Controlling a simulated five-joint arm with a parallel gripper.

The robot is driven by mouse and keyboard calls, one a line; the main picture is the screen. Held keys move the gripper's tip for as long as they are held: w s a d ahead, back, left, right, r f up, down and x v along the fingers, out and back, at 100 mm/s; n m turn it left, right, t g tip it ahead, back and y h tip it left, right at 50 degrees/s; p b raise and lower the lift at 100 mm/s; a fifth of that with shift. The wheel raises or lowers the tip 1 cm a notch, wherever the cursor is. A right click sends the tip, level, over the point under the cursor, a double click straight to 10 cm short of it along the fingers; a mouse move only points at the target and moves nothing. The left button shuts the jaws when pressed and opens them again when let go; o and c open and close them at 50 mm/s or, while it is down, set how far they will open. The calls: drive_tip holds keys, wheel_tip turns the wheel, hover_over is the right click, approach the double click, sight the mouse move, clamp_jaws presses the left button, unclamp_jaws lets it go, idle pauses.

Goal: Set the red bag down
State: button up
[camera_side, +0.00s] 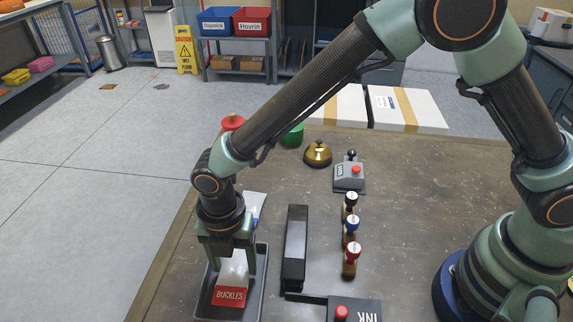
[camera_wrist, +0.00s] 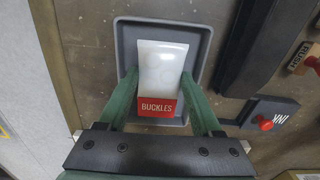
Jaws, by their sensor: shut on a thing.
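The red bag is a whitish pouch with a red band reading BUCKLES (camera_side: 229,296). In the wrist view the same bag (camera_wrist: 160,70) shows between my fingers, over a grey tray (camera_wrist: 195,32). My gripper (camera_side: 234,268) is shut on the bag, one finger at each side, pointing down. The tray also shows in the side view (camera_side: 257,290) around the bag. I cannot tell whether the bag's underside touches the tray floor. Another pale and blue pouch (camera_side: 254,205) is partly hidden behind my gripper.
A black stapler-like bar (camera_side: 295,245) stands right of the tray. Several stamps (camera_side: 350,225) stand in a row beyond it. An INK pad (camera_side: 355,310) lies at the front. A brass bell (camera_side: 317,153) and a grey switch box (camera_side: 350,174) stand farther back. The table's left edge is close.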

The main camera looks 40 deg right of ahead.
drive_tip(key=shift+f, duration=0.7)
drive_tip(key=shift+f, duration=0.15)
drive_tip(key=o, duration=1.2)
